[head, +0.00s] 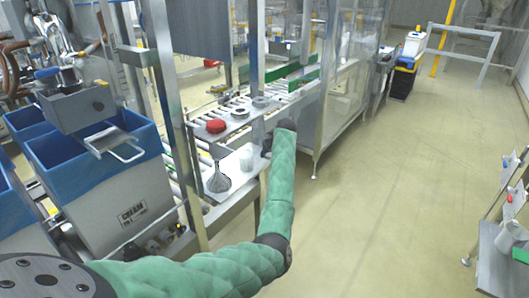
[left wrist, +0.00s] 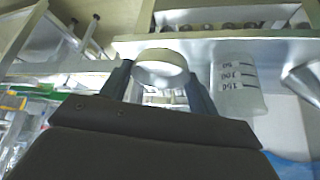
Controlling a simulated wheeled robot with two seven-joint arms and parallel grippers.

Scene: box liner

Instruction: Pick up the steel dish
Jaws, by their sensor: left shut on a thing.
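The steel dish (left wrist: 160,68) shows in the left wrist view as a pale, round, shallow piece between the two dark fingers of my left gripper (left wrist: 160,74). The fingers are shut on its sides. I cannot tell whether the dish touches the shelf or is clear of it. In the head view my green-sleeved left arm reaches up to the right end of the lower shelf. Its fingers and the dish are hidden there behind the wrist. My right gripper is not in view.
A red round item (head: 216,126) and other round pieces sit on the upper shelf. A metal post (head: 168,90) rises left of the shelves.

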